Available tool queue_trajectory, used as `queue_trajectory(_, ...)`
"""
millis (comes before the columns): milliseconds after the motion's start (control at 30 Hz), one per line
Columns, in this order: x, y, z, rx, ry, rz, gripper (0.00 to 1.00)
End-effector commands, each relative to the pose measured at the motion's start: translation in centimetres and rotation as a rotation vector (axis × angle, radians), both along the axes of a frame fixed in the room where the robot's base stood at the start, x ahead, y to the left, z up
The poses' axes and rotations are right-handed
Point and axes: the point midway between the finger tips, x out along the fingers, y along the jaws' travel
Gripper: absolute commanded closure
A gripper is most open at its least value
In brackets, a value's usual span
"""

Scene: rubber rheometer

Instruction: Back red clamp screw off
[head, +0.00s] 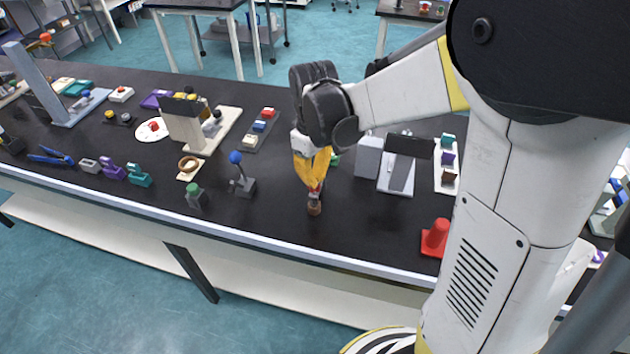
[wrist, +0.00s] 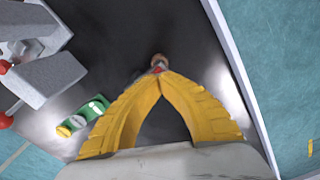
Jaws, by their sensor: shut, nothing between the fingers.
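My gripper (head: 318,183) points down over the front middle of the black bench in the head view, its yellow fingers closed together at the tips.
A blue-knobbed grey stand (head: 243,187) and a green-topped block (head: 196,198) are to the left. The bench front edge (head: 330,256) is close. Bare bench lies between.

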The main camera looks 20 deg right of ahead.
Motion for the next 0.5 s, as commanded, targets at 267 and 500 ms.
queue_trajectory(267,-0.04,-0.01,0.01,0.0,0.0,0.302,1.0)
queue_trajectory(500,-0.04,-0.01,0.01,0.0,0.0,0.309,1.0)
